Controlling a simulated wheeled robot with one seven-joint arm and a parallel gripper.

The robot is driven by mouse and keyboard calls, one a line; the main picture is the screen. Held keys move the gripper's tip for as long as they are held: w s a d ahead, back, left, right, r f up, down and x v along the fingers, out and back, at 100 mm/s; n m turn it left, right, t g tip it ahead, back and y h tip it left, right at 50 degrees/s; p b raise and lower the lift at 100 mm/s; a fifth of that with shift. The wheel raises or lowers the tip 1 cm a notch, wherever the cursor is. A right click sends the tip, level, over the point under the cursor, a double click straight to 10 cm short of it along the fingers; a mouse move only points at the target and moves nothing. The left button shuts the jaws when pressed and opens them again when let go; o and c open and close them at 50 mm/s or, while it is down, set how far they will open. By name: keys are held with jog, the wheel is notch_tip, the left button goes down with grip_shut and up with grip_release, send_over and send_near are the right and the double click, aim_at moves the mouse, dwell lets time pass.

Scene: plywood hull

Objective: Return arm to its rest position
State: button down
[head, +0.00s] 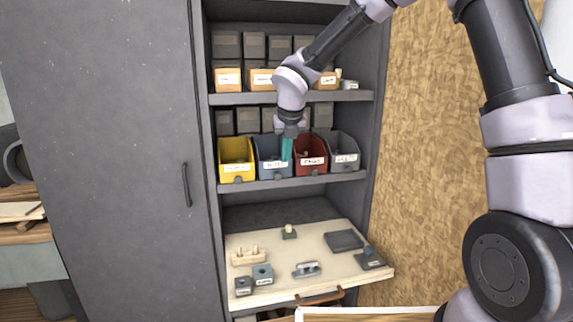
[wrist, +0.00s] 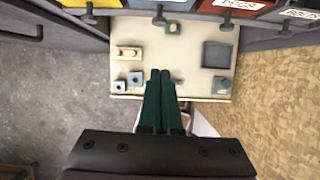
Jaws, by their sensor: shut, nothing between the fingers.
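My arm reaches in from the upper right in the head view. My gripper (head: 287,148) has green fingers and hangs pointing down in front of the blue-grey bin (head: 270,168) on the middle shelf. In the wrist view my gripper (wrist: 161,75) shows its two green fingers side by side, closed together with nothing between them. Below and beyond the fingertips is the pale pull-out board (wrist: 190,55). The fingers hide part of the board and a small grey piece on it.
A yellow bin (head: 236,170), a red bin (head: 311,165) and a grey bin (head: 343,160) share the shelf. The pull-out board (head: 330,272) carries several small blocks and a dark square tray (head: 343,241). A closed cabinet door (head: 110,150) is at left, a chipboard wall (head: 430,150) at right.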

jog(key=s+d+r+m+h, duration=0.1)
jog(key=s+d+r+m, duration=0.25)
jog(key=d+m, duration=0.3)
jog(key=s+d+r+m+t, duration=0.1)
jog(key=s+d+r+m, duration=0.2)
jog(key=d+r+m, duration=0.4)
jog(key=s+d+r+m+h, duration=0.1)
jog(key=s+d+r+m, duration=0.15)
jog(key=d+m, duration=0.45)
jog(key=s+d+r+m+t+y, duration=0.1)
jog(key=s+d+r+m, duration=0.1)
jog(key=s+m, duration=0.6)
jog(key=s+d+r+m+t+y, duration=0.1)
jog(key=s+d+m, duration=0.4)
jog(key=m, duration=0.9)
jog(key=s+r, duration=0.1)
jog(key=s, duration=0.1)
jog(key=shift+s+d+y, duration=0.15)
jog(key=shift+s+y, duration=0.2)
jog(key=shift+y, duration=0.05)
